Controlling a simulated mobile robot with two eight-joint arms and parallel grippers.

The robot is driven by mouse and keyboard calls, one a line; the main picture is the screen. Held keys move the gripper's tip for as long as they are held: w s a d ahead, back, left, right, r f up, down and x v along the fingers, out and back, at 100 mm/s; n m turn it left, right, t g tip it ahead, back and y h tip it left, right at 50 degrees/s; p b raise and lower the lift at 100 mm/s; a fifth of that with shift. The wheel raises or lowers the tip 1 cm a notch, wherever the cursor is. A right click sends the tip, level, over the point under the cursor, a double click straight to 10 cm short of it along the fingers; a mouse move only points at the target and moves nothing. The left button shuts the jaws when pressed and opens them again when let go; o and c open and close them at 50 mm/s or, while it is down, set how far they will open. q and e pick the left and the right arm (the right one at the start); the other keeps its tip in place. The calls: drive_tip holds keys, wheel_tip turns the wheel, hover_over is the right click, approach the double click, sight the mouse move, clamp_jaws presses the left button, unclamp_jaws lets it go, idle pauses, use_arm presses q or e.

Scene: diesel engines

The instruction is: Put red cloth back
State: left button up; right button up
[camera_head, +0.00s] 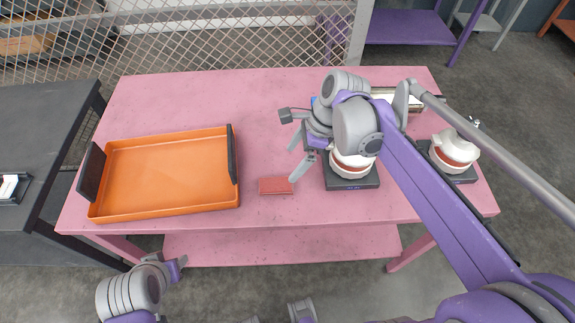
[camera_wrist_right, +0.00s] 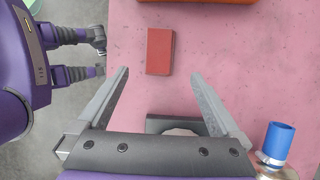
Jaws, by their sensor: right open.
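The red cloth (camera_head: 276,186), a small flat red rectangle, lies on the pink table (camera_head: 200,95) between the orange tray and a dark-based device. It also shows in the right wrist view (camera_wrist_right: 160,51). My right gripper (camera_head: 292,163) is open and empty. In its wrist view (camera_wrist_right: 160,73) the cloth lies ahead of the fingertips, apart from them. My left gripper (camera_head: 178,265) is low at the left, off the table's front edge; its jaws are too unclear to read.
The empty orange tray (camera_head: 165,172) with dark end handles stands at the left. A white and red device on a dark base (camera_head: 350,184) stands under my right arm, another (camera_head: 455,152) farther right. A blue-topped item (camera_wrist_right: 278,137) shows in the wrist view. The back left of the table is clear.

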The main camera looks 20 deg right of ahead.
drive_tip(key=shift+s+d+f+n+t+h, duration=0.3)
drive_tip(key=shift+s+f+n+t+h, duration=0.7)
drive_tip(key=shift+s+n, duration=1.9)
drive_tip(key=shift+s+d+f+n+t+h, duration=0.4)
drive_tip(key=shift+s+f+n, duration=1.1)
drive_tip(key=shift+n, duration=2.65)
drive_tip(key=shift+s+d+f+n+t+h, duration=0.25)
drive_tip(key=shift+s+f+n+t+h, duration=0.75)
drive_tip(key=shift+s+n, duration=1.85)
drive_tip(key=shift+w+f+n+g, duration=0.25)
drive_tip(key=shift+w+n+g, duration=0.05)
drive_tip(key=shift+w+n, duration=0.4)
drive_tip(key=shift+c, duration=0.2)
